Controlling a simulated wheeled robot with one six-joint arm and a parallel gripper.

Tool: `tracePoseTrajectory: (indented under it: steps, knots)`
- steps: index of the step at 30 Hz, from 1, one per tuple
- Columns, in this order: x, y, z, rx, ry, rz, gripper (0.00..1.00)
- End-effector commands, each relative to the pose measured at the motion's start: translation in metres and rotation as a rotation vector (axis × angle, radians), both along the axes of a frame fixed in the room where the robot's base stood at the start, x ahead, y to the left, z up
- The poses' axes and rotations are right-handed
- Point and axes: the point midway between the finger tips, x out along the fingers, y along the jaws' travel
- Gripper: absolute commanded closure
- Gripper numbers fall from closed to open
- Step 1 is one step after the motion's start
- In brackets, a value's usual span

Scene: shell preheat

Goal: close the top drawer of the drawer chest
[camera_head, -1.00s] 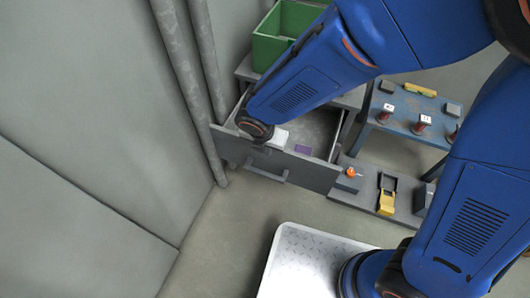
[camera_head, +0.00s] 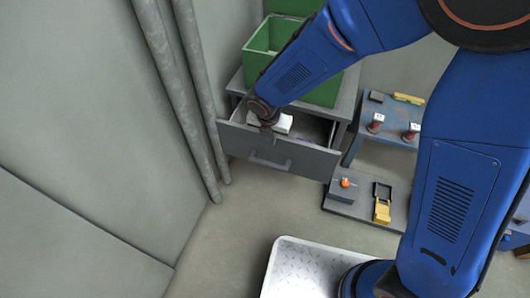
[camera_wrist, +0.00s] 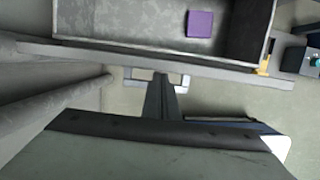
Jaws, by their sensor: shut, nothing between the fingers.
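The drawer chest (camera_head: 345,106) stands at the back, beside the wall pipes. Its top drawer (camera_head: 310,159) is partly open, sticking out towards me. A handle (camera_head: 270,163) is on its grey front and also shows in the wrist view (camera_wrist: 184,82). My gripper (camera_wrist: 160,82) is shut and empty, its fingers at the outer side of the drawer front by the handle. I cannot tell whether they touch it. In the head view my wrist hides much of the fingers. A purple block (camera_wrist: 200,24) lies inside the drawer.
A green bin (camera_head: 320,92) stands on the chest. Right of it is a blue table (camera_head: 365,137) with several small parts. A low grey board with an orange knob (camera_head: 345,183) and a yellow clamp (camera_head: 382,212) lies in front. Vertical pipes (camera_head: 205,120) are close on the left.

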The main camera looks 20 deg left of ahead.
Motion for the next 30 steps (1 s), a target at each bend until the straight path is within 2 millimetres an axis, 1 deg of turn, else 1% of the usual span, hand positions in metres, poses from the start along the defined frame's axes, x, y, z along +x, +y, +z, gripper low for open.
tracePoseTrajectory:
  steps: [1, 6, 10, 15, 21, 30]
  knots:
    - [0.015, -0.002, 0.000, 0.000, 0.000, -0.006, 1.00]
    - [0.055, -0.005, 0.000, 0.001, 0.000, -0.005, 1.00]
    - [0.080, -0.006, 0.000, 0.001, -0.001, -0.003, 1.00]
    - [0.102, -0.008, 0.000, 0.001, -0.001, -0.002, 1.00]
    - [0.114, -0.009, 0.000, 0.000, 0.000, -0.001, 1.00]
    - [0.116, -0.009, 0.000, 0.000, 0.000, 0.000, 1.00]
